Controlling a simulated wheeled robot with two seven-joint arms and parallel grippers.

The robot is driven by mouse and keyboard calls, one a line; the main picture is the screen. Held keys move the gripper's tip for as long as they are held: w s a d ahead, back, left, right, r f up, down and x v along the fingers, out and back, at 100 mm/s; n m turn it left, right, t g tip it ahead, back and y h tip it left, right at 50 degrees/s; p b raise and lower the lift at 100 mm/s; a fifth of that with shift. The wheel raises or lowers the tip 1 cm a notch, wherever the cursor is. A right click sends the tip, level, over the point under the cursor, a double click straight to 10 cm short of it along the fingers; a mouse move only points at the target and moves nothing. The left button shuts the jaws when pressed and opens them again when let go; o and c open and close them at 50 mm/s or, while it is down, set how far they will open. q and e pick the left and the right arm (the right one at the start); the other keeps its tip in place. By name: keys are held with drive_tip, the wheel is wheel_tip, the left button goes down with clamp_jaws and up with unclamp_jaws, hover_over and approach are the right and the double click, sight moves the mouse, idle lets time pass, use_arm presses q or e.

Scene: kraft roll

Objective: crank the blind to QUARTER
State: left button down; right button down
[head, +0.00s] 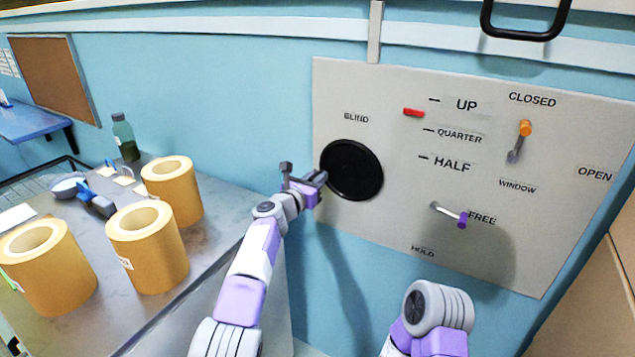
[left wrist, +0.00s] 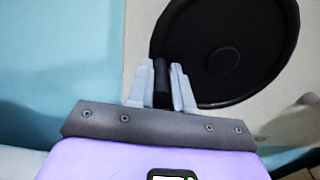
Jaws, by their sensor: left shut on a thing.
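The black round blind crank wheel (head: 352,171) sits on the grey wall panel under the word BLIND. It also fills the upper right of the left wrist view (left wrist: 240,45). My left gripper (head: 319,178) is at the wheel's left edge, shut on the dark crank handle (left wrist: 161,82), which shows between its fingers in the wrist view. The red blind marker (head: 413,112) stands between the UP and QUARTER (head: 459,136) ticks, below UP. The purple-knobbed lever (head: 450,215) points to FREE. My right gripper is not in view; only part of that arm shows at the bottom.
An orange-knobbed window lever (head: 521,138) points up toward CLOSED. A metal counter (head: 205,252) at left holds several kraft rolls (head: 148,245), a green bottle (head: 124,138) and small items. A black bar handle (head: 525,33) hangs above the panel.

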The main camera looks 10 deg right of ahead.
use_arm(q)
drive_tip(key=shift+r, duration=0.35)
drive_tip(key=c, duration=1)
unclamp_jaws()
drive_tip(key=shift+c, duration=0.2)
drive_tip(key=shift+f, duration=0.15)
drive_tip(key=shift+s+a+b, duration=0.35)
drive_tip(key=shift+b, duration=0.3)
drive_tip(key=b+v, duration=0.3)
drive_tip(key=v, duration=0.3)
drive_tip(key=shift+s+a, duration=0.2)
